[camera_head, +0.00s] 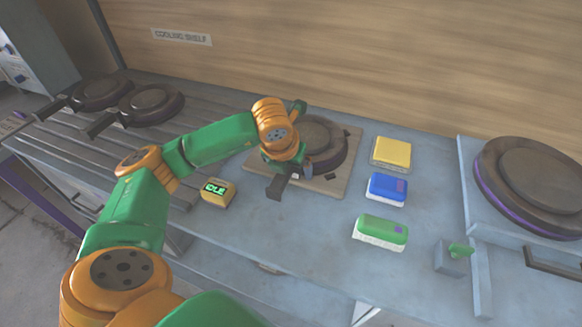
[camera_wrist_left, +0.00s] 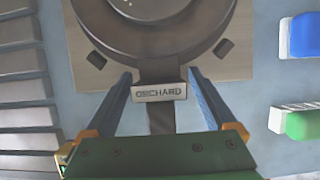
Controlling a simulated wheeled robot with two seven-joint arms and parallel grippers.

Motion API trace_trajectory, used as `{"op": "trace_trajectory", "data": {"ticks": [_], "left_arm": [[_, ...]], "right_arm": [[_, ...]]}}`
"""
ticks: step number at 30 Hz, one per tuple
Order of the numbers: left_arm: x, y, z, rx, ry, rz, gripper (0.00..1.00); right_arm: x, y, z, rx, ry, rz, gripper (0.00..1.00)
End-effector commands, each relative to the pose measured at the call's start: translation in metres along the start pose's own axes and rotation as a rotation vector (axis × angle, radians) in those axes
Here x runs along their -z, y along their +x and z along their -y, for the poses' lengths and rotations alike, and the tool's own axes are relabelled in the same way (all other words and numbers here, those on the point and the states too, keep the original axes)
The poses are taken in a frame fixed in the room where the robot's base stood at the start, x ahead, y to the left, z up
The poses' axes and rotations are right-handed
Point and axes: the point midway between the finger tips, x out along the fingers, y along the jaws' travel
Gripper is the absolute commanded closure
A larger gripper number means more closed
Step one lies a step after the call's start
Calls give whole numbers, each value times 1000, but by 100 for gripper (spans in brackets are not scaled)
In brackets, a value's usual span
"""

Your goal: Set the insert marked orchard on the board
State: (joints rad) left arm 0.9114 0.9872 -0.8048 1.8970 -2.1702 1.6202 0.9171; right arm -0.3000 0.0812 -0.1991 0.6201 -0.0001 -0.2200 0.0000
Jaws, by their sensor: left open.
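The insert marked ORCHARD (camera_head: 322,138) is a dark round plate lying on the light wooden board (camera_head: 338,186). In the left wrist view the insert (camera_wrist_left: 160,48) shows its handle with a pale label reading ORCHARD. My left gripper (camera_head: 284,181) is at the near edge of the board and open. In the left wrist view its fingers (camera_wrist_left: 159,78) stand either side of the labelled handle, with a gap on both sides. My arm hides part of the insert in the head view. My right gripper is not in view.
Two dark pans (camera_head: 150,104) rest on the slatted cooling shelf at left. A small box reading IDLE (camera_head: 217,192) stands left of the board. Yellow (camera_head: 391,152), blue (camera_head: 387,188) and green (camera_head: 380,231) blocks stand right of it. A round press (camera_head: 530,180) is at far right.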

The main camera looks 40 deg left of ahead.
Motion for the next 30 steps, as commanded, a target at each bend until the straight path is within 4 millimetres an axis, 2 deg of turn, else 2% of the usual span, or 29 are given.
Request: {"op": "trace_trajectory", "data": {"ticks": [5, 8, 15, 19, 23, 30], "left_arm": [[-2, -9, 1, 2, 0, 3, 10], [-2, -28, 0, 3, 1, 6, 10], [-2, -88, 1, 3, 1, 6, 10], [-2, -113, 0, 2, 1, 4, 10], [-1, -122, 0, 1, 0, 1, 10], [-1, -122, 0, 0, 0, 0, 10]], "right_arm": [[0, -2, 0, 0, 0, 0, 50], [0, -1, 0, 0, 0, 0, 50], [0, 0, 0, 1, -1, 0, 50], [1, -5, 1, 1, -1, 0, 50], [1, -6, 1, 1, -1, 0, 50], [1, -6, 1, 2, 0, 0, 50]]}}
